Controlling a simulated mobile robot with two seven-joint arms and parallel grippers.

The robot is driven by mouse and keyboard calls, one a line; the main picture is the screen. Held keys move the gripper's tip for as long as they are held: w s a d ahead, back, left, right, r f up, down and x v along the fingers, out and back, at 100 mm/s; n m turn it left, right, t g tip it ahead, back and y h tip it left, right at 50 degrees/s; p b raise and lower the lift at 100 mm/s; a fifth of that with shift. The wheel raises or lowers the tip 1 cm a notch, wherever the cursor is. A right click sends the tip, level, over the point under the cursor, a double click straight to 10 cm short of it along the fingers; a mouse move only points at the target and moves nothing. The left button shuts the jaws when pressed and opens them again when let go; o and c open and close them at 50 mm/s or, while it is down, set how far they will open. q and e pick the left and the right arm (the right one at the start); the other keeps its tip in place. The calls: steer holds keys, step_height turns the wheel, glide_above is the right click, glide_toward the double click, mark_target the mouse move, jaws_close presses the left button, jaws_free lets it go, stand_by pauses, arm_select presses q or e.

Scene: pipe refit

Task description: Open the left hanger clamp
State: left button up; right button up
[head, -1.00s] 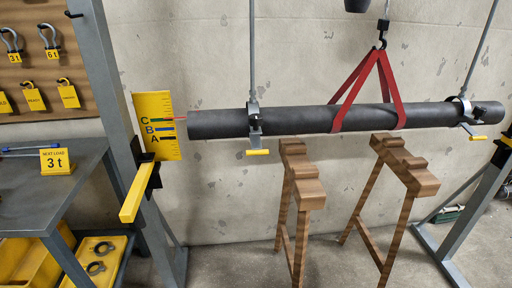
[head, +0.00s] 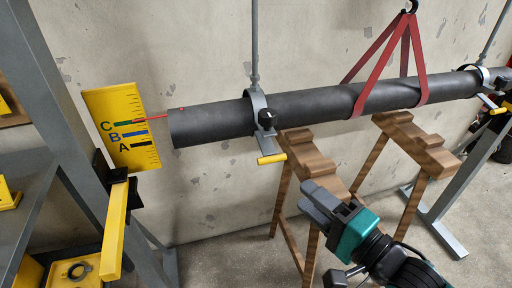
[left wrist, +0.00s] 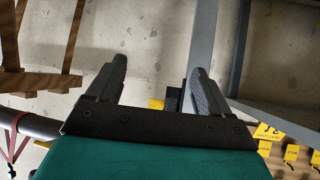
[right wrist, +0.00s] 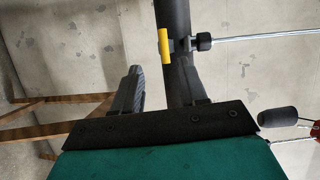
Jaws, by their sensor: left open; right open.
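The left hanger clamp (head: 259,103) is a grey metal ring around the dark pipe (head: 210,120), hung from a thin rod. It has a black knob (head: 266,119) and a lever with a yellow grip (head: 271,158) below the pipe. In the right wrist view its yellow grip (right wrist: 164,48) and black knob (right wrist: 204,41) show beyond the fingers. My right gripper (head: 312,205) is open and empty, below and right of the clamp, apart from it. My left gripper (left wrist: 157,85) is open and empty in the left wrist view; the head view does not show it.
A red sling (head: 409,60) holds the pipe from a hook. Two wooden trestles (head: 305,150) (head: 420,140) stand under the pipe. A yellow lettered gauge (head: 122,125) and grey post (head: 60,110) are at left. The right hanger clamp (head: 484,77) is at far right.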

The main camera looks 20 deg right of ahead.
mark_target(268, 163)
steer(key=x, duration=1.3)
steer(key=shift+r, duration=0.25)
jaws_close()
stand_by(0.4)
